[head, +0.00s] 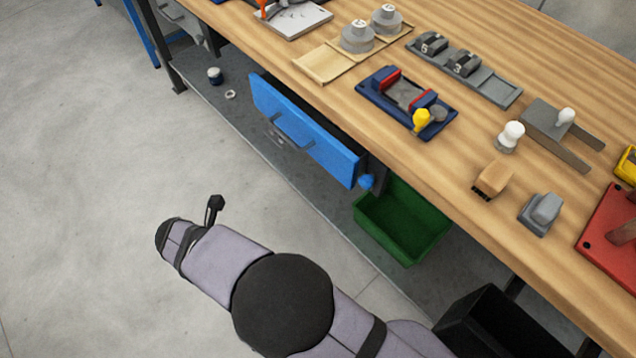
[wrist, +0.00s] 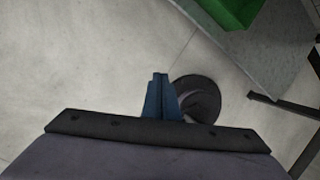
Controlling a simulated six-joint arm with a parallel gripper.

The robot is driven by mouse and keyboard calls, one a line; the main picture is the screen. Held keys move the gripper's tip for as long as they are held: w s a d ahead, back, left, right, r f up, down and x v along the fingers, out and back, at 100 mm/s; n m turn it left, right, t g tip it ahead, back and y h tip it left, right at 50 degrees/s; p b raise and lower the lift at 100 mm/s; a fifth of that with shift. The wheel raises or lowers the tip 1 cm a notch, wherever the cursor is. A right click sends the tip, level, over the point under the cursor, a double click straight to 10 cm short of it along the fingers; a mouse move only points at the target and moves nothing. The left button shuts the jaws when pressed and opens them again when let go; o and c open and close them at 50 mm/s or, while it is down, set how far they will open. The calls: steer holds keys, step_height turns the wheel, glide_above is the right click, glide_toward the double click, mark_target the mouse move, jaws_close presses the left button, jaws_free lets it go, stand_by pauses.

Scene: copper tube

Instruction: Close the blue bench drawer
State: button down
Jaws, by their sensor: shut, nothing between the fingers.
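The blue bench drawer (head: 300,130) hangs under the near edge of the wooden bench in the head view. Its front panel stands out from the bench with a dark gap behind it, so it is partly open. A blue bar handle (head: 292,132) is on its front. My gripper (wrist: 160,76) shows in the wrist view as two blue fingers, shut together and empty, above the floor. In the head view my arm is left of and below the drawer, apart from it, and the fingers cannot be made out. The drawer does not show in the wrist view.
A green bin (head: 402,225) and a black bin (head: 492,318) sit below the bench. Several fixtures stand on the benchtop (head: 450,150). The floor (head: 110,140) left of the drawer is clear.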

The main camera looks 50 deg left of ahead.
mark_target(330, 158)
step_height(330, 158, down, 8)
steer(key=n+t+b, duration=0.2)
steer(key=t+b, duration=0.1)
steer(key=b, duration=0.1)
steer(key=w+r+m+t, duration=0.3)
steer(key=w+r+t, duration=0.1)
steer(key=r, duration=0.6)
steer(key=w+r+m+t, duration=0.4)
steer(key=r+t, duration=0.3)
steer(key=r, duration=0.4)
steer(key=shift+w+a+m, duration=0.3)
steer(key=shift+w+a, duration=0.05)
steer(key=shift+a, duration=0.1)
steer(key=w+p, duration=0.1)
steer(key=w, duration=1.3)
steer(key=shift+w, duration=0.1)
